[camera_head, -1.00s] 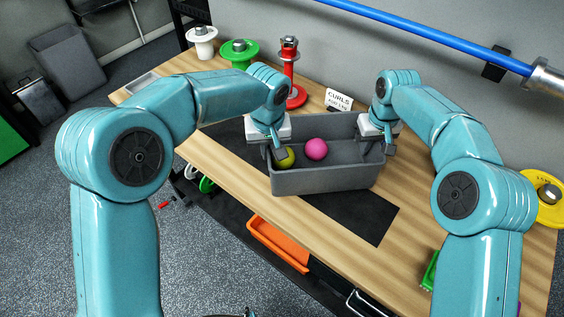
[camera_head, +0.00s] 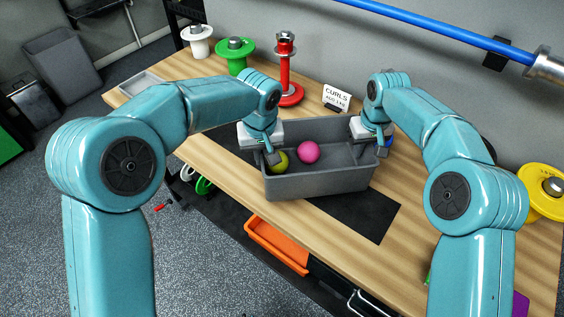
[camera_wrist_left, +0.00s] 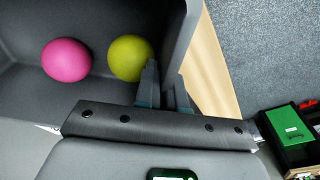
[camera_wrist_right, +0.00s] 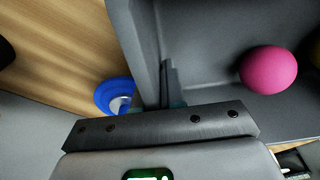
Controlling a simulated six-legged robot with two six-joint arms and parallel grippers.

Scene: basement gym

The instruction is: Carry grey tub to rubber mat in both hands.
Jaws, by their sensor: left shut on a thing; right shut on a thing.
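The grey tub (camera_head: 318,185) is held over the wooden table, with a pink ball (camera_head: 308,152) and a yellow-green ball (camera_head: 279,161) inside. My left gripper (camera_head: 270,157) is shut on the tub's left end wall; the left wrist view shows its fingers (camera_wrist_left: 168,88) astride that wall. My right gripper (camera_head: 381,141) is shut on the right end wall, and its fingers show in the right wrist view (camera_wrist_right: 166,85). The black rubber mat (camera_head: 365,215) lies flat on the table, partly hidden under and behind the tub. I cannot tell whether the tub touches it.
White (camera_head: 199,42), green (camera_head: 235,58) and red (camera_head: 285,75) weight stands line the back. A small sign (camera_head: 337,97) stands behind the tub. A blue disc (camera_wrist_right: 115,96) sits near its right end. A yellow plate (camera_head: 543,190) is far right. An orange tray (camera_head: 277,246) is below the front edge.

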